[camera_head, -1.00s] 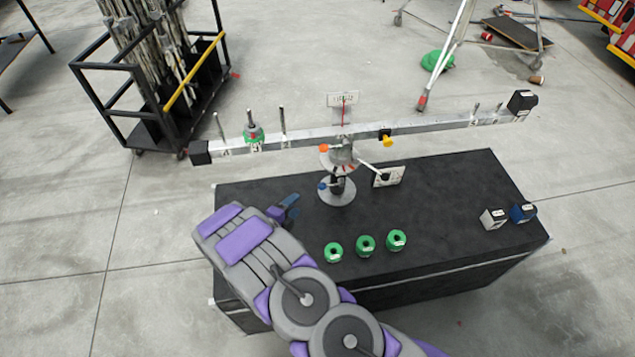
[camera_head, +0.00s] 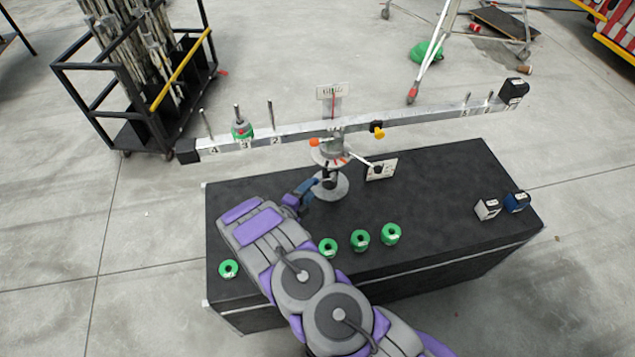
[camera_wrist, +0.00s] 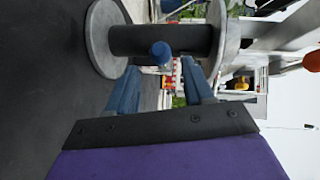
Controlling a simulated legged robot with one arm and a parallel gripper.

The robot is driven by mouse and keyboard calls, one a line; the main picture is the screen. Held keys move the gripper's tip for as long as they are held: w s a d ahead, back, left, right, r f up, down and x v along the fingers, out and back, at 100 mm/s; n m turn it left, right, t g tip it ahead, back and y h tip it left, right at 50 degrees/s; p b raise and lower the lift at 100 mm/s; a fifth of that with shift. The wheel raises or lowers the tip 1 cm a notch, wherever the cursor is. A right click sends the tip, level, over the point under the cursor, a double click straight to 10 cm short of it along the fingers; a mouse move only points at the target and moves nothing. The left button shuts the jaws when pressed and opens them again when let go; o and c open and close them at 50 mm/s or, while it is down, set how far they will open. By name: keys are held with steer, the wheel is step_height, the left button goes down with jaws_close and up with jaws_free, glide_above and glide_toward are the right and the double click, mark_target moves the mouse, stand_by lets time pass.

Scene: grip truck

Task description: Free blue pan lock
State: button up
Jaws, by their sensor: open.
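The blue pan lock (camera_wrist: 161,50) is a small round-ended blue knob on the dark column of the balance stand. In the wrist view it shows between and just beyond the fingertips of my gripper (camera_wrist: 160,68). The two blue fingers are apart, with nothing held between them. In the head view my gripper (camera_head: 308,188) is close to the left side of the stand's lower column (camera_head: 330,177), and the lock is hard to make out there. The beam (camera_head: 350,127) above tilts up to the right. An orange knob (camera_head: 314,142) sits higher on the stand.
The stand is on a black table (camera_head: 430,200). Several green weights, one at the left (camera_head: 228,269) and others such as this one (camera_head: 361,239), lie near the front. A weight (camera_head: 241,128) sits on the beam.

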mark_target(319, 180)
steer(key=x, duration=0.5)
steer(key=shift+w+d+b, duration=0.2)
steer(key=shift+d+b, duration=0.15)
steer(key=shift+b, duration=0.05)
steer(key=shift+w+d+f, duration=0.1)
steer(key=shift+w+d, duration=0.05)
steer(key=shift+w, duration=0.3)
steer(key=shift+c, duration=0.5)
jaws_close()
